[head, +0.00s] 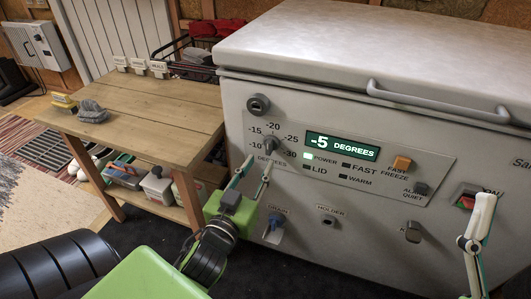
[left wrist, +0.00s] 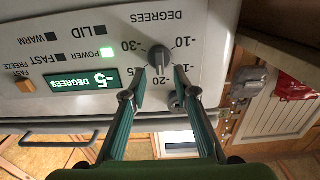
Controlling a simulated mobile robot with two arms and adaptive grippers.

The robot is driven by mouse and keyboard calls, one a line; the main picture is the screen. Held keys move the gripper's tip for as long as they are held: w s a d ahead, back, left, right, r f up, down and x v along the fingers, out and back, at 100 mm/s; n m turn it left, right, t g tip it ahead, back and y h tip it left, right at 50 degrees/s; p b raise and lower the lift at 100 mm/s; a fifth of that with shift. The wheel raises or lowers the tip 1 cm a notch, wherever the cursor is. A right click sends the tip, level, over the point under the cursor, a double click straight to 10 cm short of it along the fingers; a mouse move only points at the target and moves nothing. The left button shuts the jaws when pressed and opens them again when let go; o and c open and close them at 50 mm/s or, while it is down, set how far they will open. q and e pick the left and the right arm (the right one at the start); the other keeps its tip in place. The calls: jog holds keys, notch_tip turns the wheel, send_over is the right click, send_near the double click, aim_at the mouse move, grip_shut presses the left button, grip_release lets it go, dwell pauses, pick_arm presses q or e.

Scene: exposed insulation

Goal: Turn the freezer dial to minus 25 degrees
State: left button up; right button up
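The freezer dial (head: 271,145) is a dark grey knob on the chest freezer's front panel, ringed by marks from -10 to -30. It also shows in the left wrist view (left wrist: 160,56), where the picture is upside down. The green display (head: 342,146) reads -5 DEGREES. My left gripper (head: 258,162) is open just in front of the dial, its fingertips either side of the knob's lower picture end in the wrist view, with no clear contact.
An orange fast freeze button (head: 402,162) and a red power switch (head: 466,201) are on the freezer front. A lock (head: 259,104) sits above the dial. A wooden table (head: 150,105) stands close on the left. The freezer lid (head: 380,50) is shut.

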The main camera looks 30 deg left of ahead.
aim_at(268, 151)
pick_arm(q)
jog(key=shift+x, duration=2.8)
jog(key=shift+d, duration=0.1)
grip_shut()
